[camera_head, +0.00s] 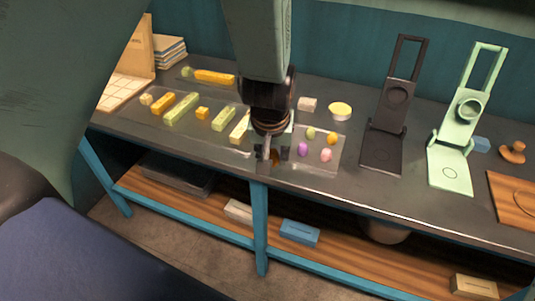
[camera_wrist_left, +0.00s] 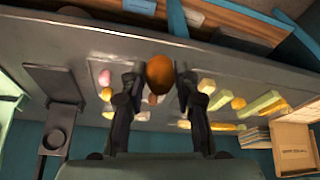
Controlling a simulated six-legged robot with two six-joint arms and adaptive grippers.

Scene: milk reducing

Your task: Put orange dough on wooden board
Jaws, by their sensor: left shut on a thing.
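The orange dough (camera_wrist_left: 159,76) is a rounded orange-brown lump between the two fingers of my left gripper (camera_wrist_left: 158,82) in the left wrist view. The gripper is shut on it. In the head view my left gripper (camera_head: 268,154) points down over the front of the counter, with a bit of the orange dough (camera_head: 276,158) showing beside its fingers. The wooden board (camera_head: 515,204), with a round outline on it, lies at the far right end of the counter, well apart from the gripper. My right gripper is not in view.
A clear tray (camera_head: 322,163) with several coloured balls lies just right of the gripper. A black press (camera_head: 385,145) and a pale green press (camera_head: 452,165) stand open between it and the board. Yellow and green bars (camera_head: 181,109) lie on the left. A wooden knob (camera_head: 513,152) sits behind the board.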

